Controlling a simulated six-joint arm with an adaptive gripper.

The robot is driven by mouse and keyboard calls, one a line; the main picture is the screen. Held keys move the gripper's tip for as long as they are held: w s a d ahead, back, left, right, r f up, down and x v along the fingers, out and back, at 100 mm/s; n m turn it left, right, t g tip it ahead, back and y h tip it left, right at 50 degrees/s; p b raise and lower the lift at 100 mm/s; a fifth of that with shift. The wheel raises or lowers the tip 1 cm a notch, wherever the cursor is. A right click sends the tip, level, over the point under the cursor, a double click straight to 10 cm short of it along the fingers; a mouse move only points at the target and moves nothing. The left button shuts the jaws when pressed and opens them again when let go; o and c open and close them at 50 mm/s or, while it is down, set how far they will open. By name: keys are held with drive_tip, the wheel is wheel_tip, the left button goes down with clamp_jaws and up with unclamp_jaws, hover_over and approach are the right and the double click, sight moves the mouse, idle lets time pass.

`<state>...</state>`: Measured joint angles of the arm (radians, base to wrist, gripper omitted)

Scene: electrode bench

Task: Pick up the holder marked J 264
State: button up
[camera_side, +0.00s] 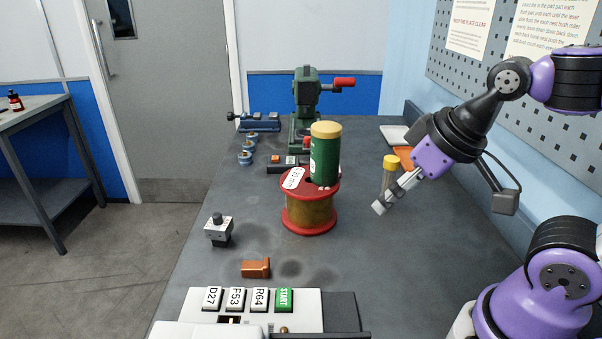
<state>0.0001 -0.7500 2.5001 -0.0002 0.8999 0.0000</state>
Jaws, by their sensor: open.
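I cannot read the mark J 264 on anything in view. A small grey and black block with a knob on top (218,231) stands on the left of the bench; no mark on it is legible. A small copper-brown piece (255,268) lies nearer the front. I cannot tell whether either is the holder. My gripper (382,205) hangs tilted down and left over the right side of the bench, seen side-on. It is open and appears empty, apart from both pieces.
A red spool of copper wire (310,211) with a green, yellow-lidded canister (325,155) on it stands mid-bench. A yellow-capped vial (389,170) is beside my gripper. A panel with labelled keys (248,299) is in front. A green press (305,95) stands behind. The right front bench is clear.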

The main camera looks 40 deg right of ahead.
idle(0.3)
drive_tip(key=n+y, duration=0.4)
drive_tip(key=n, duration=0.4)
hover_over(218, 222)
drive_tip(key=s+d, duration=0.4)
drive_tip(key=d, duration=0.1)
wheel_tip(218, 222, down, 6)
drive_tip(key=shift+n+g+y, duration=0.3)
drive_tip(key=shift+n+g, duration=0.2)
drive_tip(key=x, duration=0.6)
drive_tip(key=shift+w+a, duration=0.3)
drive_tip(key=shift+w, duration=0.15)
drive_tip(key=shift+x, duration=3.15)
clamp_jaws()
